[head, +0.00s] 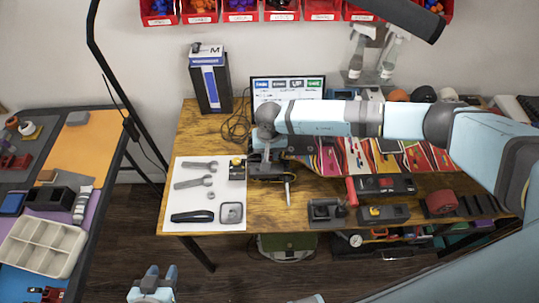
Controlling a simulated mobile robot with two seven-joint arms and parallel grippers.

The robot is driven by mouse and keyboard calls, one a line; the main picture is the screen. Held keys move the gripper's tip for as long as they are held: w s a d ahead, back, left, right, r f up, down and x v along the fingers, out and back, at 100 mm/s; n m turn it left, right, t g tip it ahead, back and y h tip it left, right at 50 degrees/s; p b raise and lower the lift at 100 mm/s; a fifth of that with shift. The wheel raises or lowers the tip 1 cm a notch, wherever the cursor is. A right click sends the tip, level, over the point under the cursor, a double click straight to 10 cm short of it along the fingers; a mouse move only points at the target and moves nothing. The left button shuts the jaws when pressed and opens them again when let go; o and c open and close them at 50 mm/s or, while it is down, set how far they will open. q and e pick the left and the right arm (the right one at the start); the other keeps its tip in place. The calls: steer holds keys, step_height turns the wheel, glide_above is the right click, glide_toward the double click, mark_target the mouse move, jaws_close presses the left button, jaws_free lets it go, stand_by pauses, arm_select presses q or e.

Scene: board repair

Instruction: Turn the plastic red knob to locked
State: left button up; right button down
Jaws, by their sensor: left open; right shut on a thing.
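I cannot make out the plastic red knob for certain. A red cylindrical part (351,192) stands at the left end of a black device (388,186) on the wooden table. My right gripper (266,172) is over the table, left of that part and apart from it. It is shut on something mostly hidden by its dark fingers. A slim pale pointed piece (288,194) shows just below it; I cannot tell whether it is held. My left gripper (152,284) is open and empty at the bottom edge, in front of the table.
A white mat (205,227) with wrenches lies at the table's left. A black and yellow block (237,170) is close beside my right gripper. Black fixtures (327,212) line the front edge. A blue and white box (210,80) and a screen (288,88) stand behind.

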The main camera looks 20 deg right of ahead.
steer(key=m+b, duration=0.1)
steer(key=m, duration=0.1)
steer(key=m+b, duration=0.2)
steer(key=shift+f+m, duration=0.2)
steer(key=shift+m, duration=0.1)
steer(key=m+b, duration=0.2)
steer(key=m, duration=0.2)
steer(key=shift+m+b, duration=0.3)
steer(key=shift+b, duration=0.1)
steer(key=m+b, duration=0.1)
steer(key=m, duration=0.1)
steer(key=shift+r+m, duration=0.1)
steer(key=shift+m, duration=0.2)
steer(key=m+b, duration=0.1)
steer(key=m, duration=0.1)
steer(key=shift+m, duration=0.3)
steer(key=shift+r+m, duration=0.1)
steer(key=shift+m, duration=0.4)
steer(key=shift+b, duration=0.3)
steer(key=c, duration=1.3)
jaws_free()
steer(key=shift+o, duration=0.2)
